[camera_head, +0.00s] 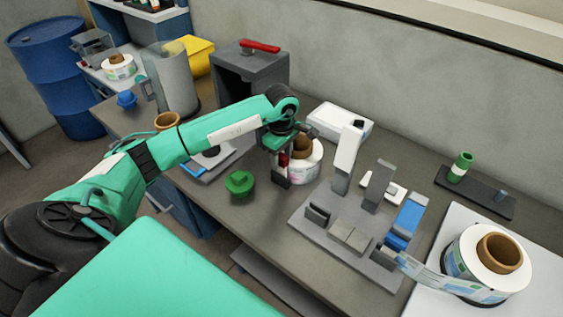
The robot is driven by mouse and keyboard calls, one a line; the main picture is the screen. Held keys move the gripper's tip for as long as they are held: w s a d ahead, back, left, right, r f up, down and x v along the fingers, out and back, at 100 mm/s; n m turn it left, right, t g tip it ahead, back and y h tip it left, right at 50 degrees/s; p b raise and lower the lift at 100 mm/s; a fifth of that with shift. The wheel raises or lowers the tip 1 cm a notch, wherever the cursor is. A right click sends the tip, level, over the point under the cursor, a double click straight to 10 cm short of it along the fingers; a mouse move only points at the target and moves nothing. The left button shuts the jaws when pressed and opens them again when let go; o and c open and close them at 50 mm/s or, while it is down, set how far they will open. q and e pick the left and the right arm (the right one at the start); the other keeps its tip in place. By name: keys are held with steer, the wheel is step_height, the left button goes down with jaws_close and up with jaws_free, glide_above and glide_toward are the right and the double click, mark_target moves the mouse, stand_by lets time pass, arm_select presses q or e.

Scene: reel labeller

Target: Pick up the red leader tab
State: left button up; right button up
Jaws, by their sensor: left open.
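The red leader tab (283,159) shows as a small dark-red patch at the left side of a label reel (304,168) with a brown core. My left gripper (279,170) points down at that side of the reel, and its jaws are open. The tab appears beside or between the fingers; the fingers and wrist partly hide it. I cannot tell whether a finger touches the tab or the reel. My right gripper is not in view.
A green knob-like part (239,183) lies left of the gripper. The labeller (345,238) with upright posts stands to the right, its label strip running to a larger reel (487,262). A grey box with a red handle (260,46) and a white device (341,121) stand behind.

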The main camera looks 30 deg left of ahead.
arm_select(q)
steer(key=shift+f, duration=0.1)
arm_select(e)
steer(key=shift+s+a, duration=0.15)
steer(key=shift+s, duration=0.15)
arm_select(q)
steer(key=c, duration=1.1)
steer(key=shift+o, duration=0.2)
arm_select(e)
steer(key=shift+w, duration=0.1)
arm_select(q)
jaws_close()
